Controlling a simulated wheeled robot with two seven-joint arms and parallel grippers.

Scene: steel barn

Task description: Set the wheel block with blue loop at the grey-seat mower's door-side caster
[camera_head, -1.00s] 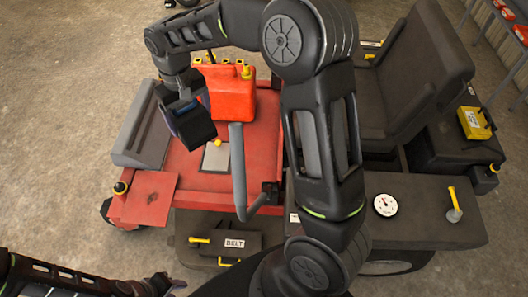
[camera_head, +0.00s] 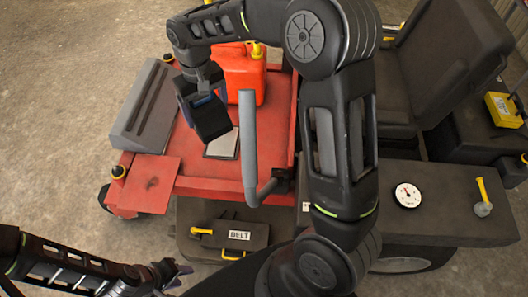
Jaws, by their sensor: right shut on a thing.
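My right gripper (camera_head: 205,108) hangs above the red deck of the mower, shut on a dark block (camera_head: 212,121). A trace of blue shows at the gripper, and the block's loop is not clear. The mower's red front deck (camera_head: 200,186) fills the left middle, and its dark grey seat (camera_head: 420,70) is at upper right. A dark caster (camera_head: 105,199) shows partly under the deck's near left corner, well apart from the block. My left gripper (camera_head: 176,274) is low at bottom left, empty, its fingers apparently apart.
A red fuel can (camera_head: 240,78) and a grey angled bar (camera_head: 249,150) stand on the deck near my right arm. A dark box labelled BELT (camera_head: 235,238) is below the deck. Bare concrete floor (camera_head: 60,100) is free at left.

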